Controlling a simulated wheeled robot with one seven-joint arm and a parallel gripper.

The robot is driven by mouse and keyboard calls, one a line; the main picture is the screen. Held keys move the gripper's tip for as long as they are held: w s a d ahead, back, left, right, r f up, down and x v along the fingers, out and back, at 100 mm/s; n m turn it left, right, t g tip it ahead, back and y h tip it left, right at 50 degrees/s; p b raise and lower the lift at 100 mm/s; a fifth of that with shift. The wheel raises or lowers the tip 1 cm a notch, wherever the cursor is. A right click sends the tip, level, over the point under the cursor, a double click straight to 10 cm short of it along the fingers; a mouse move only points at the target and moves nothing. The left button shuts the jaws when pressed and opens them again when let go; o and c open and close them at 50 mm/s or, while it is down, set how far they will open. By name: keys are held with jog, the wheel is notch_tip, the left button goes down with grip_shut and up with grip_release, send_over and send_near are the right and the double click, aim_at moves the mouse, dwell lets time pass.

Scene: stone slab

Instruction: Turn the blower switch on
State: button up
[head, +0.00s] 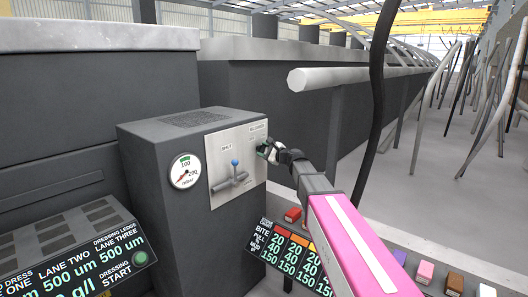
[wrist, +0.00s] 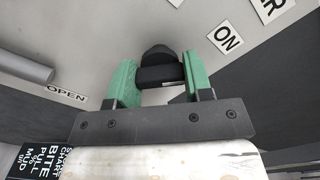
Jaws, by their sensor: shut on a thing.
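The blower switch is a black knob (wrist: 157,60) on the pale panel (head: 215,150) of a dark grey box. In the wrist view, my gripper (wrist: 157,76) has its green fingers on both sides of this knob and is shut on it. An ON label (wrist: 226,39) is to the right of the knob. In the head view, my gripper (head: 267,150) is at the panel's right side, below the BLOWER label (head: 258,127). There it hides most of the switch, so I cannot tell its setting.
A lever with a blue knob (head: 235,163) stands out from the panel left of my gripper, under a SHUT label. A round gauge (head: 184,171) is further left. A black cable (head: 377,90) hangs near my arm.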

dwell(0.3)
jog(key=o, duration=0.9)
jog(key=v, duration=1.1)
jog(key=shift+f, duration=0.15)
jog(key=s+d+f+n+g+h, duration=0.2)
jog(key=s+f+n+g+h, duration=0.15)
jog(key=s+f, duration=0.45)
jog(key=s+d+f+n+g+h, duration=0.1)
jog(key=s+f+n+g+h, duration=0.3)
jog(key=f, duration=0.8)
jog(key=s+d+f+n+g+h, duration=0.1)
jog(key=s+d+f+n+h, duration=0.1)
jog(key=s+d+f, duration=0.2)
jog(key=s+d+f+n+g+h, duration=0.1)
jog(key=s+d+f+n+h, duration=0.1)
jog(key=s, duration=0.4)
jog(key=s+d+f+n+g+h, duration=0.1)
jog(key=s+d+f+n+h, duration=0.1)
jog(key=s+d+f+n, duration=0.2)
jog(key=shift+s+d+f+g+h, duration=0.2)
jog(key=shift+s+d+f, duration=0.1)
jog(key=shift+d+f, duration=0.25)
jog(key=shift+s+d+f+g+h, duration=0.15)
jog(key=shift+s+d+f, duration=0.2)
jog(key=shift+f, duration=0.3)
